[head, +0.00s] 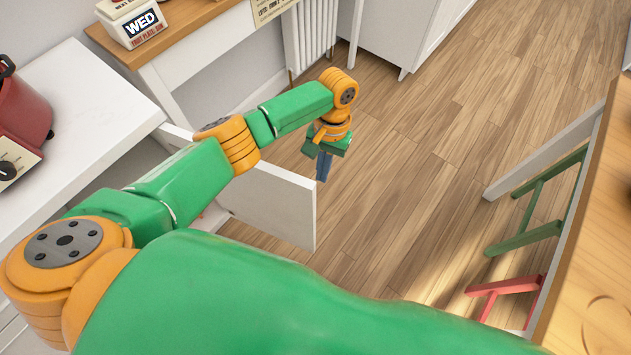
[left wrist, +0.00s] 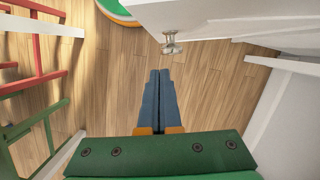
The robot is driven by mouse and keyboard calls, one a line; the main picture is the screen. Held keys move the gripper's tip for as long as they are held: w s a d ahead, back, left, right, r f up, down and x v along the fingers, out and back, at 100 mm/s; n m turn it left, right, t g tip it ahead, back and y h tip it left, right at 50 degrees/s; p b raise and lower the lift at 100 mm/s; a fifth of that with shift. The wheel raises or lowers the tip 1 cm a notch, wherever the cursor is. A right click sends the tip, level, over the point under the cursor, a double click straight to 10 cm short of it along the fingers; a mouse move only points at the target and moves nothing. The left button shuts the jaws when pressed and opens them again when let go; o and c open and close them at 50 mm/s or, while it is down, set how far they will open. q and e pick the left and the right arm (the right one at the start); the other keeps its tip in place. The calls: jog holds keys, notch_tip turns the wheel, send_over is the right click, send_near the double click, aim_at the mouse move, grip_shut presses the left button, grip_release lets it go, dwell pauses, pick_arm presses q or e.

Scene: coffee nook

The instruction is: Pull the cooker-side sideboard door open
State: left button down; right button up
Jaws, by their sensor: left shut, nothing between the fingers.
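The white sideboard (head: 90,105) stands at the left with the red cooker (head: 20,115) on its top. Its white door (head: 280,208) stands swung well out from the front, with its free edge over the floor. My left arm crosses above the door and hides part of it. My left gripper (head: 323,168) is shut and empty, pointing down just beyond the free edge. In the left wrist view, the shut fingers (left wrist: 159,75) are apart from the door (left wrist: 215,18) and its metal knob (left wrist: 171,43). My right gripper is out of view.
A wooden-topped table (head: 590,270) is at the right, with green (head: 525,238) and red (head: 508,287) frames beside it. A wooden counter (head: 185,22) and radiator (head: 312,35) are at the back. The wooden floor between is clear.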

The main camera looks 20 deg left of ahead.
pick_arm(q)
jog(key=s+p, duration=0.1)
jog(key=s, duration=0.1)
jog(key=s+p, duration=0.1)
jog(key=s, duration=0.1)
jog(key=shift+a+r, duration=0.15)
jog(key=shift+r, duration=0.05)
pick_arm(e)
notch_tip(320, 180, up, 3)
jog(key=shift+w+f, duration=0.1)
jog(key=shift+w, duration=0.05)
